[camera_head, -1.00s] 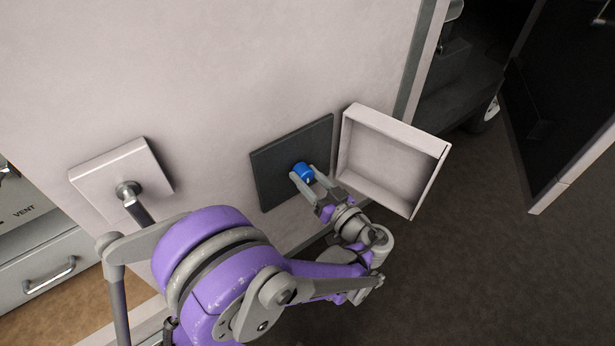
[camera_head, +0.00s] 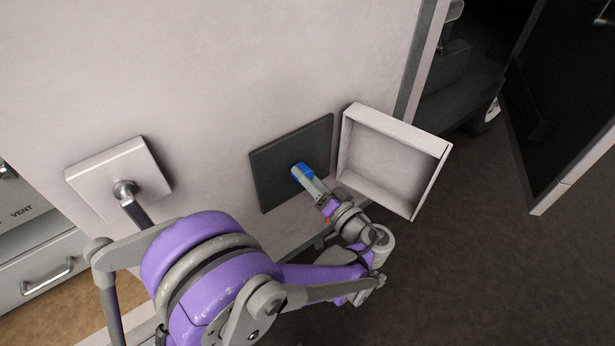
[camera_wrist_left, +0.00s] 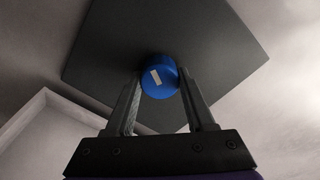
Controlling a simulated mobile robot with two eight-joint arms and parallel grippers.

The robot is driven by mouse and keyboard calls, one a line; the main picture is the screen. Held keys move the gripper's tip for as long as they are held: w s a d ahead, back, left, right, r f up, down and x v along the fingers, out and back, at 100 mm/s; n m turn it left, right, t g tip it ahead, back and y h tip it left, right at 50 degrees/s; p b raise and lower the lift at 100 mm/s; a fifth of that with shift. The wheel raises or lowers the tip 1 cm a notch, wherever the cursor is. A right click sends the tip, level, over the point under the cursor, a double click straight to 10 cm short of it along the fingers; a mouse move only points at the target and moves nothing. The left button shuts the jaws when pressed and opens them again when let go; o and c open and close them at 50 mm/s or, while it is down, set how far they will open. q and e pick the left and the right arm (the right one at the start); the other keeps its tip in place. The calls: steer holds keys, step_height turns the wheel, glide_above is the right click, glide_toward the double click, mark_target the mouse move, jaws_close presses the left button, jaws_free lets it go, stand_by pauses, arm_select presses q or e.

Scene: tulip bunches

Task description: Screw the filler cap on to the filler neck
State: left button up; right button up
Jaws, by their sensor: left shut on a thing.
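The blue filler cap (camera_head: 300,169) is at the dark square panel (camera_head: 268,180) on the pale wall. In the left wrist view its round face (camera_wrist_left: 166,88) carries a pale, tilted bar mark. My left gripper (camera_head: 305,176) is shut on the cap, with one finger on each side of it. The filler neck is hidden behind the cap, so I cannot tell how far the cap sits on it. My right gripper is not in view.
An open, shallow box-shaped door (camera_head: 398,160) stands out from the wall just right of the panel, close to my gripper. A pale square plate (camera_head: 112,172) is at left. A drawer with a handle (camera_head: 47,276) is at lower left. Dark floor lies at right.

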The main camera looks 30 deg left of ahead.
arm_select(q)
steer(key=m, duration=0.3)
steer(key=shift+m, duration=0.4)
steer(key=shift+f+m+b, duration=0.1)
steer(key=shift+m+b, duration=0.2)
steer(key=shift+m, duration=0.7)
steer(key=m, duration=0.3)
steer(key=m+b, duration=0.1)
steer(key=m, duration=0.3)
steer(key=shift+m, duration=0.6)
